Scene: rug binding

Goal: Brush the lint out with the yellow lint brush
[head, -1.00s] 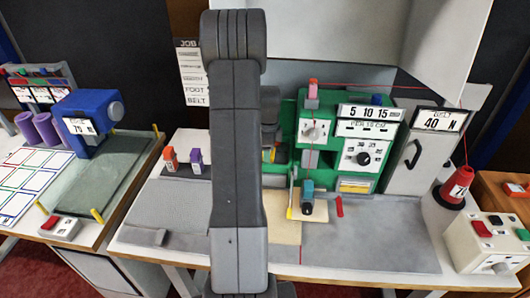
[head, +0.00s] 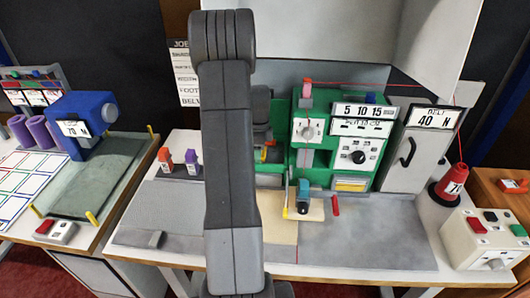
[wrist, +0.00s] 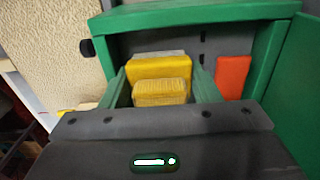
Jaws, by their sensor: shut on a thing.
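In the wrist view my gripper (wrist: 160,78) has its two green-tinted fingers shut on the yellow lint brush (wrist: 160,68). The brush is a yellow block with a ribbed, paler yellow part nearer my palm. It is at a green-walled recess (wrist: 200,15) of the green machine. I cannot tell whether the brush touches the recess floor. In the head view my arm hides most of my gripper and the brush, just left of the green machine (head: 309,120). No lint can be made out.
A red-orange block (wrist: 234,77) lies right of the brush, close to the right finger. Green walls stand on both sides. On the bench are an orange bottle (head: 165,160), a purple bottle (head: 192,162) and a red cone (head: 449,184). The grey bench front (head: 370,243) is clear.

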